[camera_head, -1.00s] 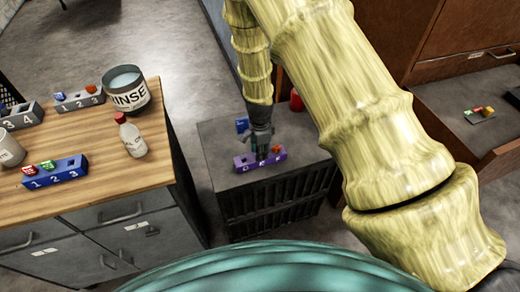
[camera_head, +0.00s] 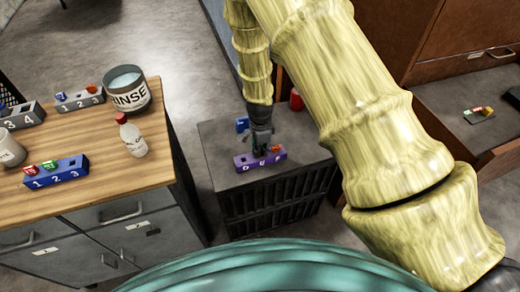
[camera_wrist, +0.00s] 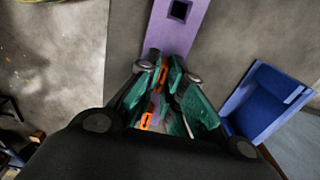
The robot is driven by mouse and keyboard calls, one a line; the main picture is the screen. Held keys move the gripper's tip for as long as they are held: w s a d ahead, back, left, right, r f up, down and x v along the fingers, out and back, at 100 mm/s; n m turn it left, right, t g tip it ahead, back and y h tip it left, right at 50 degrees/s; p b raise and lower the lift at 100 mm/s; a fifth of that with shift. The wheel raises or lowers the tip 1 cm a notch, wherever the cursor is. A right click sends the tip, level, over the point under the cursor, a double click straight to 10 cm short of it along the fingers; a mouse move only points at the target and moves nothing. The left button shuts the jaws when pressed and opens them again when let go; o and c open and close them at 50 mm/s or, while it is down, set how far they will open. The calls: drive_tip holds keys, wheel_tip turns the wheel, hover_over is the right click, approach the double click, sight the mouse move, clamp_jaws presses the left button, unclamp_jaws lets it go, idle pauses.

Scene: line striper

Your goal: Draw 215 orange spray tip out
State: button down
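A purple block (camera_head: 246,162) marked with letters including D and F lies on the dark crate-like stand. A small orange spray tip (camera_head: 276,148) shows at its right part, beside the fingers. I cannot read a number on it. My gripper (camera_head: 262,150) points down just over the block. In the wrist view, my teal fingers (camera_wrist: 170,72) stand close together, with orange pieces (camera_wrist: 147,119) between them. The purple block also shows there, with an empty square slot (camera_wrist: 180,10). Whether the fingers grip the tip, and whether it is clear of its slot, I cannot tell.
A blue holder (camera_head: 242,124) and a red cylinder (camera_head: 296,100) stand behind the block. The wooden bench (camera_head: 105,187) at left carries a RINSE tub (camera_head: 128,97), a red-capped bottle (camera_head: 132,138) and a blue numbered block (camera_head: 55,178). The stand's right top is clear.

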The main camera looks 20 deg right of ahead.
drive_tip(key=shift+r+p, duration=0.75)
idle(0.6)
drive_tip(key=shift+r+p, duration=1.85)
drive_tip(key=shift+r, duration=0.5)
